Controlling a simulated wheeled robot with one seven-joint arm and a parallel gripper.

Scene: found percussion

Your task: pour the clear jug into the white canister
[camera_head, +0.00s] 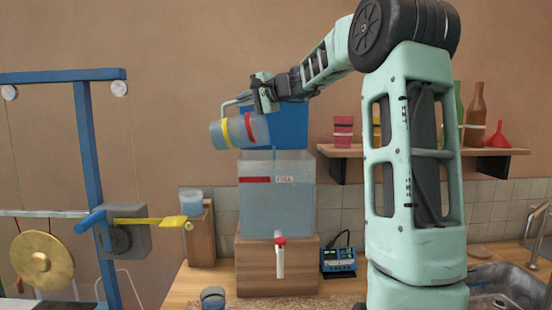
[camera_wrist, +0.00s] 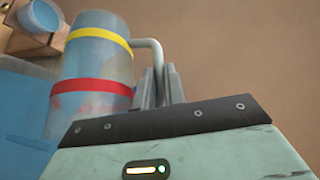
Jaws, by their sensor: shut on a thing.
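The clear jug (camera_head: 238,132), with a yellow band and a red band, lies nearly on its side in the air. My gripper (camera_head: 264,100) is shut on its grey handle. The jug (camera_wrist: 98,60) and handle also show in the wrist view, with my gripper (camera_wrist: 160,88) beside it. Below is a pale translucent tank (camera_head: 300,215) with a red label and a "FULL" mark, holding liquid. It may be the white canister; I cannot tell. A thin blue line runs between the jug's right end and the tank.
A blue panel (camera_head: 288,125) stands behind the tank's top. A wooden block (camera_head: 255,270) bears the tank, with a red-handled tap (camera_head: 280,255). A small cup (camera_head: 191,202) stands on a wooden post at left. A shelf (camera_head: 345,151) with bottles is at right.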

